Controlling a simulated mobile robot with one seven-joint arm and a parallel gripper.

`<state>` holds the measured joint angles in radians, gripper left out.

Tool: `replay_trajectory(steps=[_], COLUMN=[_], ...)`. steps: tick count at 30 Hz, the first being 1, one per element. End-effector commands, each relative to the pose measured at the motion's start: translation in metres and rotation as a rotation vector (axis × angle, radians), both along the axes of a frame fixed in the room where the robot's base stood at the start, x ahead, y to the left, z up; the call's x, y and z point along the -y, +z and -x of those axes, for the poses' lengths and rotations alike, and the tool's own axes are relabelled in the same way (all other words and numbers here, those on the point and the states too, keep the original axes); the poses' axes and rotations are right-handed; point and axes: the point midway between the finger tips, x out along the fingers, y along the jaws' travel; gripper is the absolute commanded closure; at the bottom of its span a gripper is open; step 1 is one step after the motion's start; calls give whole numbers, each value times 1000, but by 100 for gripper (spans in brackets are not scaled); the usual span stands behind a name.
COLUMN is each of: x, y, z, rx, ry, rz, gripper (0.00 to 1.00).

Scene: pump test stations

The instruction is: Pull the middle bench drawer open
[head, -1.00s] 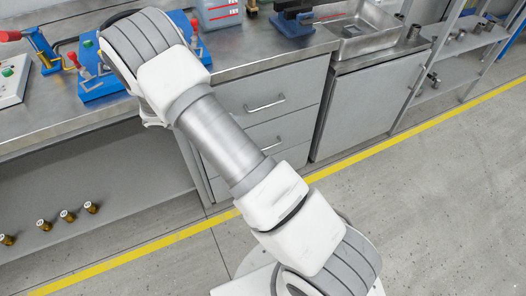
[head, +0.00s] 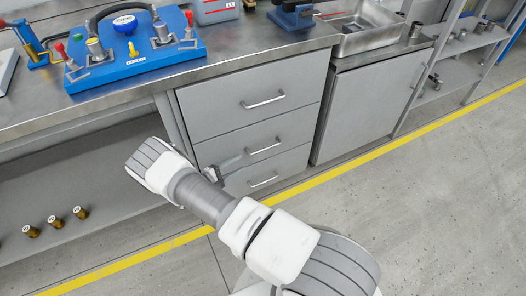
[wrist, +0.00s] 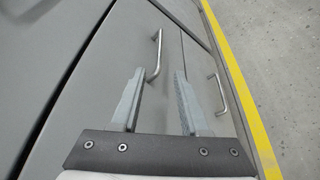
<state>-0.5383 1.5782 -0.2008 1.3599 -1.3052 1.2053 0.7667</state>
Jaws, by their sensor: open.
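The bench drawer unit has three grey drawers, all looking shut. The middle drawer (head: 225,149) has a silver bar handle (head: 263,147). In the wrist view this handle (wrist: 157,52) lies ahead, and its near end shows in the gap between my fingers, close to the left finger. My gripper (head: 232,163) is open and empty, just left of the middle handle in the head view. In the wrist view my gripper (wrist: 158,72) has its two fingers well apart. Whether a finger touches the drawer front cannot be told.
The top drawer handle (head: 263,101) is above, and the bottom drawer handle (head: 263,181) is below. The bottom handle also shows right of my fingers in the wrist view (wrist: 217,92). A blue pump station (head: 135,50) stands on the bench. The floor by the yellow line (head: 375,144) is clear.

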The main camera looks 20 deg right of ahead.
Motion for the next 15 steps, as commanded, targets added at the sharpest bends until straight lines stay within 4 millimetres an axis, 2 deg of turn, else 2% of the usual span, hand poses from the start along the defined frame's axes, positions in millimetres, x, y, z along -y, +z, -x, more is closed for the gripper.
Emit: replay_trajectory(steps=[3, 15], x=[27, 102], y=[-8, -26], z=[-9, -38], rx=[-1, 0], ry=[-6, -4], rz=[1, -1], gripper=[55, 55])
